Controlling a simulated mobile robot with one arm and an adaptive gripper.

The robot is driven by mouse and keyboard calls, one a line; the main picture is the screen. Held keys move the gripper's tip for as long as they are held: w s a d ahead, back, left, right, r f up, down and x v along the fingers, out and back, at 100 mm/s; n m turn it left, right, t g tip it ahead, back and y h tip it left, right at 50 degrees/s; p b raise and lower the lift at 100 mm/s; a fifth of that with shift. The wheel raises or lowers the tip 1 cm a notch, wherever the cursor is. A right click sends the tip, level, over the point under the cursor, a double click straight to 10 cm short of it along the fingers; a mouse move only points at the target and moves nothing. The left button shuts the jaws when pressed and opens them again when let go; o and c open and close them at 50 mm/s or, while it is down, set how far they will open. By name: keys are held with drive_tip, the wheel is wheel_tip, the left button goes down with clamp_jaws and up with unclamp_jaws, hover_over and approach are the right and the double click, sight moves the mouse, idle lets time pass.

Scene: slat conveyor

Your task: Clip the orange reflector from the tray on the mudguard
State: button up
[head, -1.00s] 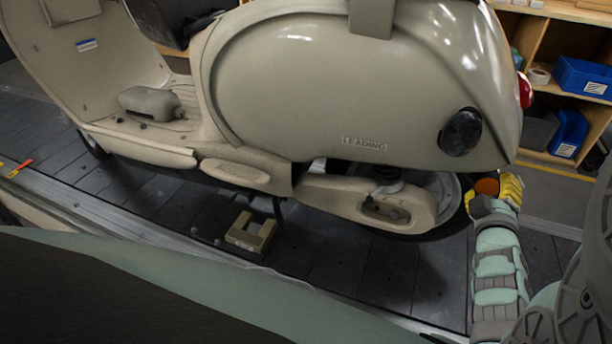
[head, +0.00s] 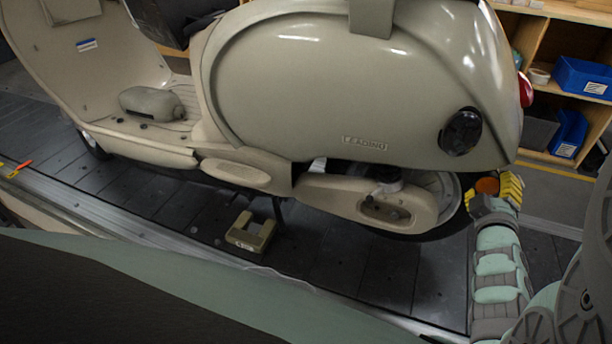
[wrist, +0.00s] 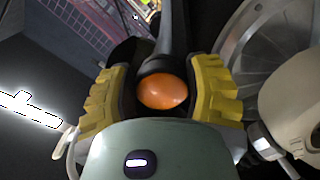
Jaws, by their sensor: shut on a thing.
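The orange reflector (head: 487,186) is held between the yellow fingers of my gripper (head: 495,190), just behind the scooter's rear wheel. In the wrist view the reflector (wrist: 162,92) sits between the two ribbed fingers of my gripper (wrist: 162,95), with its rounded orange face showing. A dark, narrow curved part (wrist: 174,35), which looks like the mudguard, runs up right behind the reflector. I cannot tell whether the reflector touches it or is clipped on. No tray is clearly visible.
The beige scooter (head: 340,90) stands on the dark slat conveyor (head: 330,270). Its rear wheel (wrist: 275,50) is close on the right of my gripper in the wrist view. A small olive block (head: 250,232) lies on the slats. Shelves with blue bins (head: 585,77) stand behind.

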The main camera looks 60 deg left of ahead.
drive_tip(key=shift+a, duration=0.1)
drive_tip(key=o, duration=1)
